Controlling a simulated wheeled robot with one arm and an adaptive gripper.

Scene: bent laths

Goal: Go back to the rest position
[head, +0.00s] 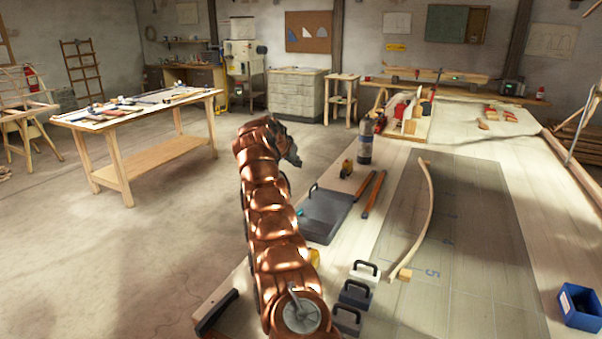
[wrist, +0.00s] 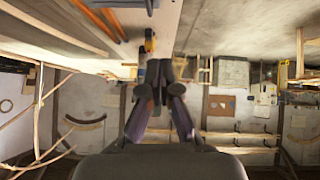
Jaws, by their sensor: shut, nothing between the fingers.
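My copper-coloured arm (head: 270,210) rises from the bottom middle of the head view, left of the near workbench (head: 480,165). The wrist picture shows the room upside down. A bent lath (head: 429,210) lies on the grey numbered board (head: 475,235) on the workbench, apart from my arm.
Handled weights (head: 355,293), a dark flat case (head: 324,214), orange bars (head: 373,194) and a bottle (head: 365,143) stand near the bench's left side. A blue bin (head: 580,306) is at right. Another table (head: 140,105) stands at left, with open floor (head: 180,225) between.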

